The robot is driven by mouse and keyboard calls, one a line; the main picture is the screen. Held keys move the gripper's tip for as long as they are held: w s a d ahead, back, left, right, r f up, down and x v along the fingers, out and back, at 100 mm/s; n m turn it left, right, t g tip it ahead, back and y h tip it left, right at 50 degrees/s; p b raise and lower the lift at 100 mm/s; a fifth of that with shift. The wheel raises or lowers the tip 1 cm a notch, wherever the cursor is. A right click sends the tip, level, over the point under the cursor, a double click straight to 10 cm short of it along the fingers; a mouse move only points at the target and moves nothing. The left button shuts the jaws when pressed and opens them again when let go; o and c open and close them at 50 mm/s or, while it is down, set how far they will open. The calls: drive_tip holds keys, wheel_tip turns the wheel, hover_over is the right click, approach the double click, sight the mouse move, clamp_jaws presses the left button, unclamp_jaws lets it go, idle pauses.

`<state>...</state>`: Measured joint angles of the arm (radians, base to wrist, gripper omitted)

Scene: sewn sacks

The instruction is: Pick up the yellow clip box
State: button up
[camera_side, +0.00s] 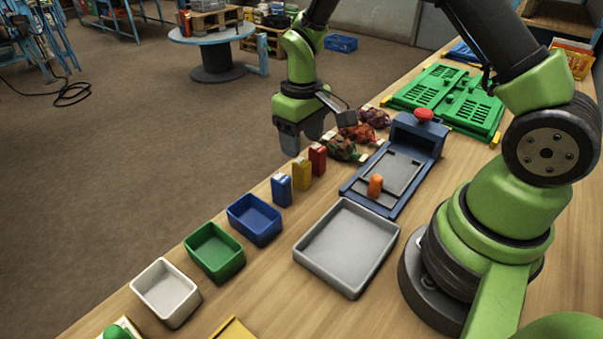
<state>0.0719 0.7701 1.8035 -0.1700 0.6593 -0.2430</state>
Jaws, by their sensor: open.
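The yellow clip box (301,174) stands upright on the wooden bench, between a blue clip box (281,189) on its left and a red clip box (317,159) on its right. My gripper (301,143) is open and points down, above and slightly behind the row of boxes in the side view. Nothing shows between its fingers. It appears apart from the yellow box, but its exact height over the boxes is hard to tell.
Blue (254,219), green (214,251) and white (166,292) bins line the bench edge. Filled net sacks (345,149) sit right of the red box.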

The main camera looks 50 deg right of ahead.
sight(301, 162)
wheel_tip(301, 162, down, 8)
drive_tip(key=shift+a+f, duration=0.1)
drive_tip(key=shift+a, duration=0.05)
idle(0.3)
drive_tip(key=shift+c, duration=0.4)
drive_tip(key=c, duration=0.9)
